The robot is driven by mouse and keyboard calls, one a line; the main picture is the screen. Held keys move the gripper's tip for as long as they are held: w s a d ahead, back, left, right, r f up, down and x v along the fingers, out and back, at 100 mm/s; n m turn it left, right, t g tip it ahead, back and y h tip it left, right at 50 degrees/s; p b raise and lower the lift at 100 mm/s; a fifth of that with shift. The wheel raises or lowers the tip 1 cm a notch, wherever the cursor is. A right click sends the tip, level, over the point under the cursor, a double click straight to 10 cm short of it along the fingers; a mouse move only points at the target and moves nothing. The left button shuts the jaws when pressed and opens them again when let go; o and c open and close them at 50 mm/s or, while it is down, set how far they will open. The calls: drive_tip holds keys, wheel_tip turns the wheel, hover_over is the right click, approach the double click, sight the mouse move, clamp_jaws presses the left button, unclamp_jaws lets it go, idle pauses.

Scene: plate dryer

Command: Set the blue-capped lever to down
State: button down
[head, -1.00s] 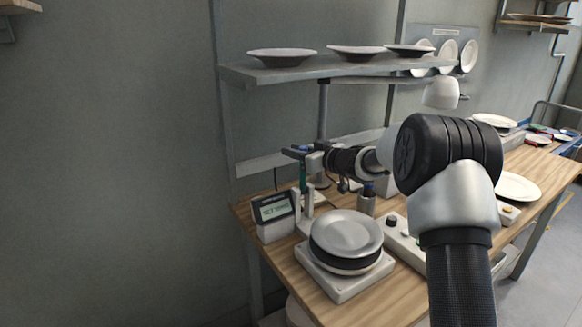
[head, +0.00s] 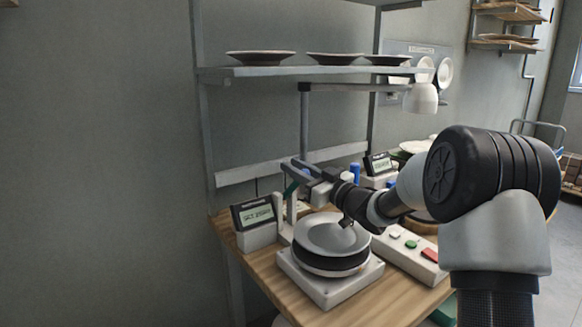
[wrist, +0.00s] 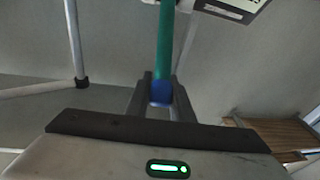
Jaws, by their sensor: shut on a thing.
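The lever has a green shaft (head: 291,188) and a blue cap (wrist: 160,92). In the head view it stands beside a white plate device, between two pale posts, with its shaft tilted. My gripper (head: 293,167) is at the top of the lever and hides most of the cap. In the wrist view the two dark fingers of my gripper (wrist: 161,100) are shut on the blue cap, and the green shaft runs away from it toward the upper edge. The lever's pivot is not clearly visible.
A display box (head: 255,216) stands left of the lever. The plate device (head: 330,289) carries stacked plates close below my gripper. A button box (head: 412,250) lies to the right. A shelf (head: 320,72) with plates and a white lamp (head: 421,98) are above.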

drive_tip(key=shift+s+d+r, duration=0.15)
drive_tip(key=shift+s+d, duration=0.15)
drive_tip(key=shift+s, duration=0.05)
idle(0.3)
drive_tip(key=c, duration=1.9)
unclamp_jaws()
drive_tip(key=o, duration=0.3)
drive_tip(key=shift+s+d+r, duration=0.1)
drive_tip(key=shift+s, duration=0.15)
drive_tip(key=shift+o, duration=0.2)
drive_tip(key=shift+w, duration=0.1)
wheel_tip(320, 180, up, 10)
drive_tip(key=p, duration=0.2)
